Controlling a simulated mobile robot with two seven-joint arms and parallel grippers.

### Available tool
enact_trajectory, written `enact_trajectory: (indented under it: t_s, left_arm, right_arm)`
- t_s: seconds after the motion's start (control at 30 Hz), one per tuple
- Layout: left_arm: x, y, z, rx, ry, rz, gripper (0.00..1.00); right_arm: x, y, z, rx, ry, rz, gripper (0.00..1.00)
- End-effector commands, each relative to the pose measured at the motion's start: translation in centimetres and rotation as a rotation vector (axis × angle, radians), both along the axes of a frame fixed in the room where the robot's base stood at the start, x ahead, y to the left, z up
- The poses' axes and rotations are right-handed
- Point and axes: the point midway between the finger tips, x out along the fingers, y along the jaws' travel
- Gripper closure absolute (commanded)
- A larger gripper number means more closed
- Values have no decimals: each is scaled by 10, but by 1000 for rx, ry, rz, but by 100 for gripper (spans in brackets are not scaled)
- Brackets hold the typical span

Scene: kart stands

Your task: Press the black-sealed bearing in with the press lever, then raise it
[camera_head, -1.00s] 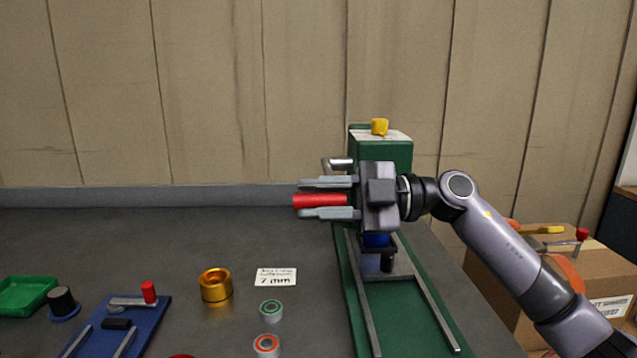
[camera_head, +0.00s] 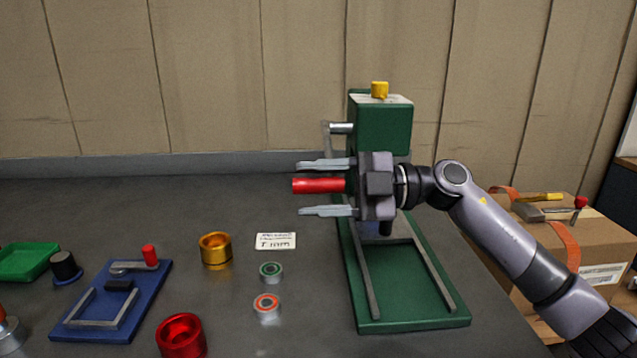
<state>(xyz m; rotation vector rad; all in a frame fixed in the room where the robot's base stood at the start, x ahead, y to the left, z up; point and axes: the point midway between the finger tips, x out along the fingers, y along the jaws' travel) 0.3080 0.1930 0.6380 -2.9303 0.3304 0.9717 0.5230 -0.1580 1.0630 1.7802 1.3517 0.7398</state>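The green press (camera_head: 384,130) stands at centre right, with a silver pivot (camera_head: 341,128) on its left side. The lever's red handle (camera_head: 318,185) points left, below the pivot. My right gripper (camera_head: 325,188) has its fingers above and below the handle, with a visible gap on each side; it is open. A dark cylindrical part (camera_head: 386,228) shows below the gripper body. The gripper hides the pressing area, and I cannot make out the black-sealed bearing. My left gripper is not in view.
Left of the press are a gold ring (camera_head: 215,250), a green-sealed bearing (camera_head: 271,270), a red-sealed bearing (camera_head: 266,304), a card (camera_head: 276,241) and a red cup (camera_head: 181,335). A blue fixture (camera_head: 75,325) and green tray (camera_head: 27,262) lie farther left. A cardboard box (camera_head: 590,240) stands at right.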

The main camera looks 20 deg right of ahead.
Motion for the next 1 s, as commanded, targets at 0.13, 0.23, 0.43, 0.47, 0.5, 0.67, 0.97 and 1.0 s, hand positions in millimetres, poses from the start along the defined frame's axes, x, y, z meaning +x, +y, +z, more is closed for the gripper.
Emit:
enact_trajectory:
  t_s: [0.13,0.23,0.43,0.47,0.5,0.67,0.97,1.0]
  left_arm:
    - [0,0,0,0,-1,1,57]
    - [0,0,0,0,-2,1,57]
    - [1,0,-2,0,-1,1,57]
    - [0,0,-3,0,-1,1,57]
    - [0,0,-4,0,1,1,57]
    - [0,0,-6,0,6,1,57]
    - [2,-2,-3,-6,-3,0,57]
    - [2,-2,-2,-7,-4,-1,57]
  right_arm:
    - [3,-2,-5,-5,8,-10,49]
    - [3,-2,-5,-6,6,-10,49]
    - [-1,-16,-5,-8,4,-14,49]
    - [-2,-21,-5,-7,4,-15,49]
    - [-4,-27,-5,-9,5,-15,49]
    - [-13,-53,-4,-9,5,-14,49]
    - [-20,-70,0,-3,-1,-8,49]
    - [-20,-70,0,-3,-2,-7,49]
